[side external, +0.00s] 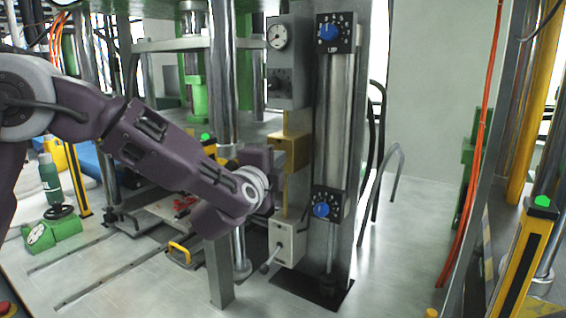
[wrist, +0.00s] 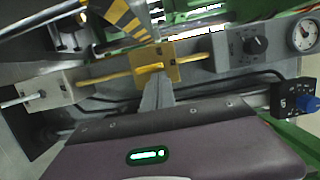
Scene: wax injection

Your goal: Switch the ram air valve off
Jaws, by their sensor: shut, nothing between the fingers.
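A yellow valve box (side external: 287,152) sits on the yellow pipe midway up the post; in the wrist view the box (wrist: 176,71) carries a small yellow lever (wrist: 148,67). I cannot read a label naming the ram air valve. My gripper (wrist: 157,84) is shut and empty, with its fingertips right at the lever; whether they touch it is unclear. In the side view my wrist is left of the yellow box and the fingertips are hidden.
A grey box with gauge and knob (side external: 284,82) is above, and a white box with a lever (side external: 287,243) is below. Blue knobs, upper (side external: 328,32) and lower (side external: 321,209), flank a cylinder at right. A striped yellow-black part (wrist: 121,17) is near the box.

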